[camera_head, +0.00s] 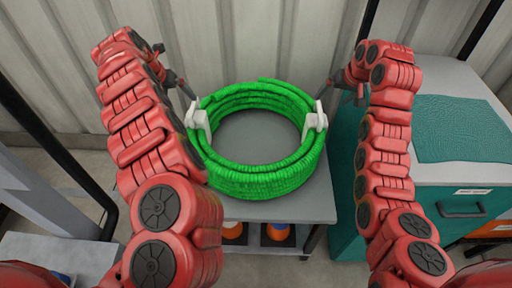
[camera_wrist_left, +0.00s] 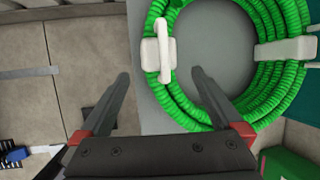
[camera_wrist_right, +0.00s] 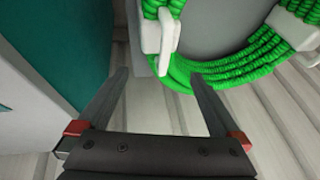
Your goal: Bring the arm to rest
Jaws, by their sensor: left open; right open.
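A coiled green hose (camera_head: 262,182) lies on a grey table top. White clips sit on its left side (camera_head: 200,128) and right side (camera_head: 314,123). My left gripper (camera_head: 188,92) is open at the coil's back left; in the left wrist view (camera_wrist_left: 160,75) the left clip shows just beyond and between its fingers, apparently not gripped. My right gripper (camera_head: 338,88) is open at the coil's back right; in the right wrist view (camera_wrist_right: 160,75) its fingers are apart and empty, with the right clip (camera_wrist_right: 160,38) beyond them. Both red arms reach forward, one on each side of the coil.
A corrugated wall (camera_head: 235,40) closes the back.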

